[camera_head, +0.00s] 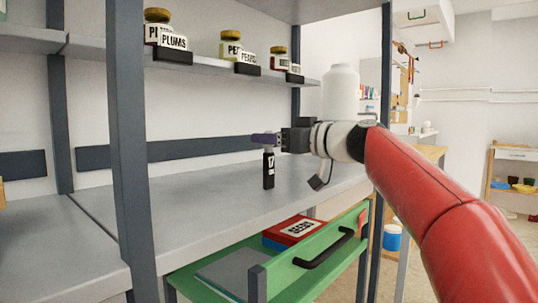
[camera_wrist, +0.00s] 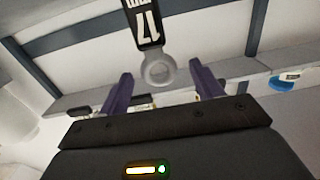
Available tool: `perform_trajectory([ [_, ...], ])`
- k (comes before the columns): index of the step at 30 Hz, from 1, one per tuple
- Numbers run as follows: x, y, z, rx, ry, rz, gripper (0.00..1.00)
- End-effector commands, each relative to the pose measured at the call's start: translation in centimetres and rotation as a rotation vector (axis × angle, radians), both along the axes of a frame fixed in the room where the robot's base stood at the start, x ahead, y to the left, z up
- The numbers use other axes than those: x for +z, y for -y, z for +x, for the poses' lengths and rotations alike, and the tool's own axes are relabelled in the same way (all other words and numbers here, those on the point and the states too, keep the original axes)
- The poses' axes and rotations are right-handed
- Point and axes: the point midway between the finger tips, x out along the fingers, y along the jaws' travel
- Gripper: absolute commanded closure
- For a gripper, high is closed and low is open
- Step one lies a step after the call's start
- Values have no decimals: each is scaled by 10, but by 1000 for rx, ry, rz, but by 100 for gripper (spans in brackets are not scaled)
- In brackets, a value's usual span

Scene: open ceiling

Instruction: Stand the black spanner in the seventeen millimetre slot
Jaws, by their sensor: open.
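A narrow black upright piece labelled 17 (camera_head: 268,172) stands on the grey worktop. In the wrist view the black labelled piece (camera_wrist: 146,22) shows upside down, with a grey ring end (camera_wrist: 158,68) at the end nearer me. I cannot tell whether the black part is the spanner's handle or a slot holder around it. My gripper (camera_head: 262,139) has purple fingers and is at the top of this piece. In the wrist view my gripper (camera_wrist: 160,73) is open, with the ring between its fingertips and a gap on both sides.
A shelf above holds jars, one labelled plums (camera_head: 173,40). A dark upright post (camera_head: 131,140) stands left of the piece. A green tray (camera_head: 318,277) below the worktop holds a red seeds box (camera_head: 296,229). The worktop around the piece is clear.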

Motion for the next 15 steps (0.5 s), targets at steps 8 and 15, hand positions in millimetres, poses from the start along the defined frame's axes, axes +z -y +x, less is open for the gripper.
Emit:
perform_trajectory([
  [8,0,-15,11,-2,2,-1,35],
  [15,0,-15,11,-2,2,-1,49],
])
